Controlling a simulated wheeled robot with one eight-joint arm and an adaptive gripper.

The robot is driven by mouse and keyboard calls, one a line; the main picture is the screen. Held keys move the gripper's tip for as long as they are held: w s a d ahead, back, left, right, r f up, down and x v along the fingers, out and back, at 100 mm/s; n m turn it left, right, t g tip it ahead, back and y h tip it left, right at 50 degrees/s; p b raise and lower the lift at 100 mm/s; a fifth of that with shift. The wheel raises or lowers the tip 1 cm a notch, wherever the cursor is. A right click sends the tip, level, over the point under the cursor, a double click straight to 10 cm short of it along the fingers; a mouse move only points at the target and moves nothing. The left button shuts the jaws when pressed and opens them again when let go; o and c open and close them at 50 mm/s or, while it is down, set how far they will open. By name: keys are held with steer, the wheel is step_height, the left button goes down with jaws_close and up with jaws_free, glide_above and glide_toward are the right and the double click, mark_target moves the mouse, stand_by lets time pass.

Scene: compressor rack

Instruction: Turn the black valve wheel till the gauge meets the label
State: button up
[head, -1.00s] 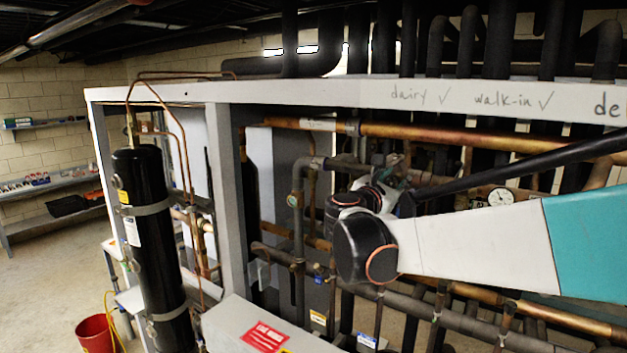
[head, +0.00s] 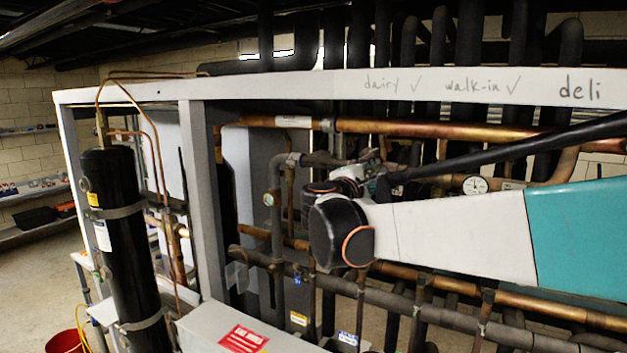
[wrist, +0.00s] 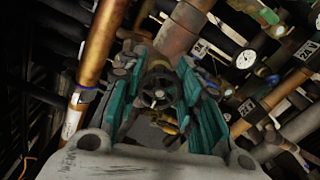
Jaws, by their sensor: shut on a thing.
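The black valve wheel (wrist: 153,98) is a small dark spoked wheel, seen between the teal fingers in the wrist view. My gripper (wrist: 160,76) is shut on it, with a finger on each side of the rim. In the head view my gripper (head: 372,182) is among the pipes, partly hidden by my wrist, and the wheel cannot be made out. A round white-faced gauge (head: 475,185) sits right of my gripper, above my arm. A white-faced gauge (wrist: 246,58) also shows in the wrist view, near tags (wrist: 247,107). The gauge reading is too small to tell.
Copper pipes (head: 440,133) and dark pipes crowd around my gripper. A white beam (head: 330,88) with handwriting runs above. A black cylinder (head: 125,250) stands at the left, and a grey box (head: 205,325) is at the front. Open floor lies at the far left.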

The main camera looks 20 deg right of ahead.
steer(key=shift+s+a+m, duration=0.2)
steer(key=shift+s+m, duration=0.2)
steer(key=shift+m, duration=0.4)
steer(key=o, duration=1)
steer(key=shift+w+a, duration=0.1)
steer(key=shift+o, duration=0.7)
steer(key=shift+w+a, duration=0.2)
steer(key=shift+s+d, duration=0.2)
steer(key=shift+d, duration=0.05)
steer(key=v, duration=1.1)
steer(key=shift+a, duration=0.3)
